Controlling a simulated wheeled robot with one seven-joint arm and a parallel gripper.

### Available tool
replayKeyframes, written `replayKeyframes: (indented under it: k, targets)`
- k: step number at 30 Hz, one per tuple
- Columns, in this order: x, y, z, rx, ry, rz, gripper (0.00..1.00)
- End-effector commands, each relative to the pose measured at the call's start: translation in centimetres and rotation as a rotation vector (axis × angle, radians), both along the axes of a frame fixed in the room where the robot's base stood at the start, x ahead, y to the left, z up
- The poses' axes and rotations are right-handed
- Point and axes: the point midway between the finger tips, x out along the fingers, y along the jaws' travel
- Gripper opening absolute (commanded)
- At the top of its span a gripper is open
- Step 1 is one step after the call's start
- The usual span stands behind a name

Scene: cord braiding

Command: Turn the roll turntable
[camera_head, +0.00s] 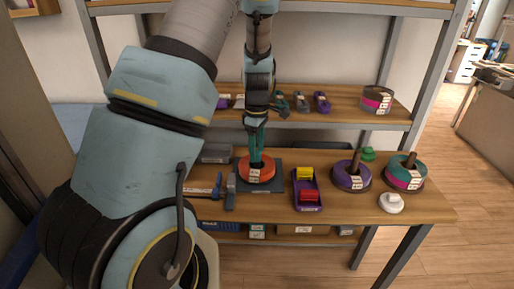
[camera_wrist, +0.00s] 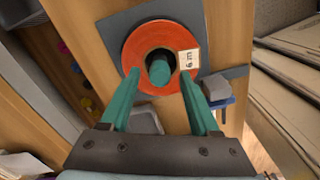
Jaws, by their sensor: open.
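The orange roll (camera_head: 255,176) with a white label lies flat on a dark grey square base (camera_head: 275,187) on the table. It also shows in the wrist view (camera_wrist: 136,57), its label marked "9 m" at the right, on its base (camera_wrist: 117,26). A green peg (camera_wrist: 160,72) stands in the roll's centre hole. My gripper (camera_head: 257,160) points down over the roll. In the wrist view its two green fingers (camera_wrist: 160,76) are spread apart, one at each side of the roll's near part, with the peg between them. I cannot tell whether the fingers touch the roll.
A purple tray (camera_head: 307,205) with yellow and red blocks stands right of the base. Further right are a purple roll (camera_head: 351,182) and a teal-and-pink roll (camera_head: 394,178) on posts, and a white knob-like piece (camera_head: 391,204). The shelf above (camera_head: 340,115) holds small tools.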

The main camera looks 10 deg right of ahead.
Motion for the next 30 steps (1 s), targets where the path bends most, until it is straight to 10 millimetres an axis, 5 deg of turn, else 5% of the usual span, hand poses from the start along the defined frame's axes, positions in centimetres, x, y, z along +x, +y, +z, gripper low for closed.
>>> replayKeyframes:
  k: [5,21,30]
  targets:
    - [0.00,0.00,0.01,0.000,0.000,0.000,0.60]
    - [-0.01,0.01,0.04,0.000,0.000,0.000,0.00]
    - [-0.02,0.01,0.05,0.001,0.001,-0.001,0.00]
